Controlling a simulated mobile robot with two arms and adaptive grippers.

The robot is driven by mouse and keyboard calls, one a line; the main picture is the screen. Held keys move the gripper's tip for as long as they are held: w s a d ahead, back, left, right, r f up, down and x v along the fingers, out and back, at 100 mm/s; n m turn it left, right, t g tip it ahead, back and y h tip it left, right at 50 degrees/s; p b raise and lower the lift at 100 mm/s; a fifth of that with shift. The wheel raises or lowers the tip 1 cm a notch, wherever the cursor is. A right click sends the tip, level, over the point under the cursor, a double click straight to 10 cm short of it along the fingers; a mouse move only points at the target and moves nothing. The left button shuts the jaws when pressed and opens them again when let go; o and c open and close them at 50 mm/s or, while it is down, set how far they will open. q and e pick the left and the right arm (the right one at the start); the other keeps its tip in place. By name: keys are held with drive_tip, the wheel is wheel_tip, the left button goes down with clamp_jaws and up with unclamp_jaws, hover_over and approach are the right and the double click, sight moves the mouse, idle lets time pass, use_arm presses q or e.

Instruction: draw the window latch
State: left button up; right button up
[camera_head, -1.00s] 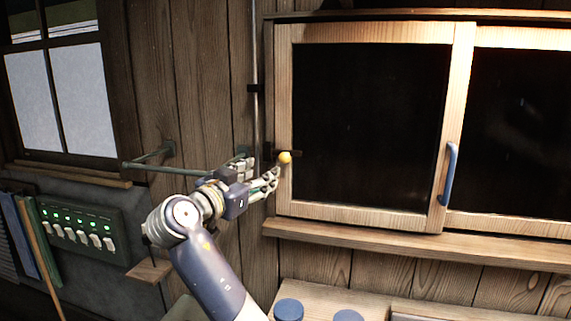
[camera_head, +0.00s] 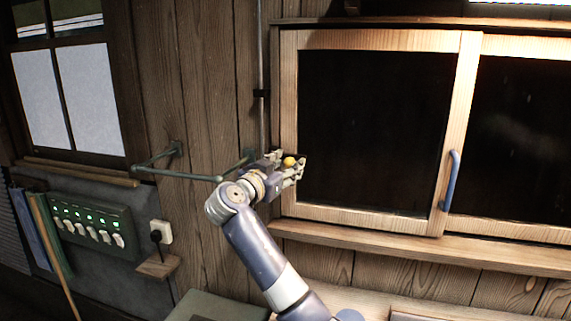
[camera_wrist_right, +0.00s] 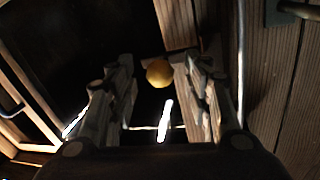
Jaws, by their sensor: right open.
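The window latch's yellow round knob (camera_head: 289,161) is at the left upright of the wooden sliding window (camera_head: 288,100). My right gripper (camera_head: 290,167) is at that upright, with its fingers open on either side of the knob. In the right wrist view the knob (camera_wrist_right: 159,73) shows between the two spread fingers (camera_wrist_right: 160,90), near their tips, with a gap visible on each side. The latch's bar is mostly hidden behind the gripper. My left gripper is not in view.
A green towel rail (camera_head: 195,176) sticks out from the plank wall just left of my right wrist. A thin vertical pipe (camera_head: 261,60) runs above the gripper. A blue handle (camera_head: 450,180) is on the window's middle upright. A switch panel (camera_head: 90,224) and socket (camera_head: 160,232) are lower left.

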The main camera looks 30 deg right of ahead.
clamp_jaws()
drive_tip(key=shift+s+d+f, duration=0.1)
drive_tip(key=shift+s+d, duration=0.05)
drive_tip(key=shift+s, duration=0.05)
drive_tip(key=s+d+b, duration=0.2)
drive_tip(key=shift+s+d, duration=0.15)
drive_tip(key=shift+s, duration=0.2)
unclamp_jaws()
